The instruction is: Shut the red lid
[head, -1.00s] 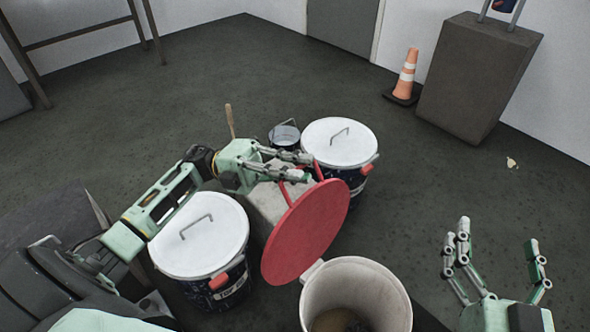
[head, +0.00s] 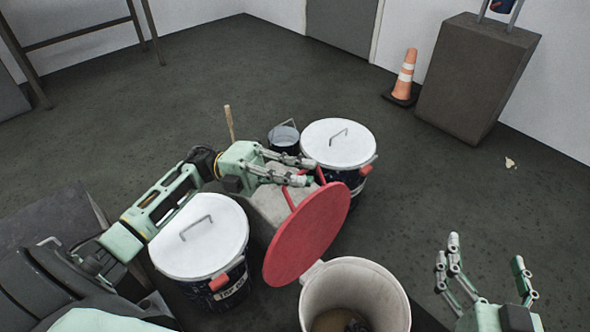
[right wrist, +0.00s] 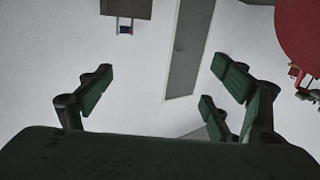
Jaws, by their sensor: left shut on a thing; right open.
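The red lid (head: 308,235) is a round disc standing tilted, nearly on edge, just left of and above the rim of the open white bin (head: 352,275). My left gripper (head: 303,179) is shut on the lid's red handle (head: 291,197), at the lid's upper left side. The bin stands open, with some dark contents at its bottom. My right gripper (head: 489,262) is open and empty, to the right of the bin. In the right wrist view its fingers (right wrist: 160,88) are spread, and part of the red lid (right wrist: 298,35) shows at the top right.
Two dark cans with white lids (head: 198,238) (head: 339,144) stand left of and behind the red lid. A small bucket (head: 284,137) and a grey block (head: 270,205) are near my left gripper. An orange cone (head: 405,78) stands by a plinth (head: 474,76).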

